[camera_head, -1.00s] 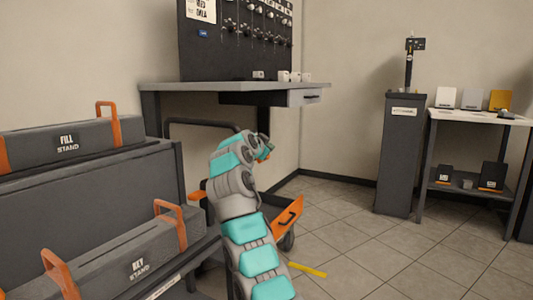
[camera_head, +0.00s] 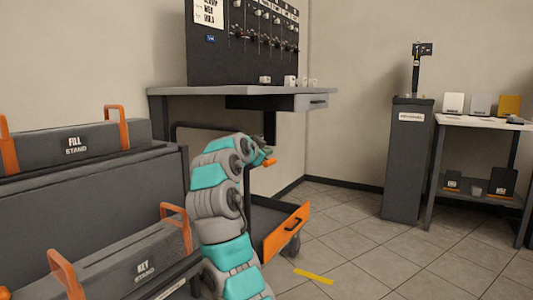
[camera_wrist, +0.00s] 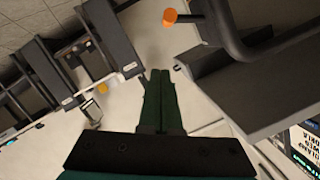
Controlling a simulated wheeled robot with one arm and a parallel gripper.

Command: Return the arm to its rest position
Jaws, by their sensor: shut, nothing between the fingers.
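My arm, teal and grey, rises from the bottom of the head view and bends toward the workbench. My gripper (camera_head: 266,158) is at its far end, small and partly hidden by the wrist, below the bench top and in front of the wall. In the wrist view my gripper (camera_wrist: 160,74) shows two dark green fingers lying together, with nothing between them. No object is held.
Cases marked FILL STAND (camera_head: 75,145) and KEY STAND (camera_head: 125,262) are at the left. The workbench (camera_head: 240,90) overhangs behind.

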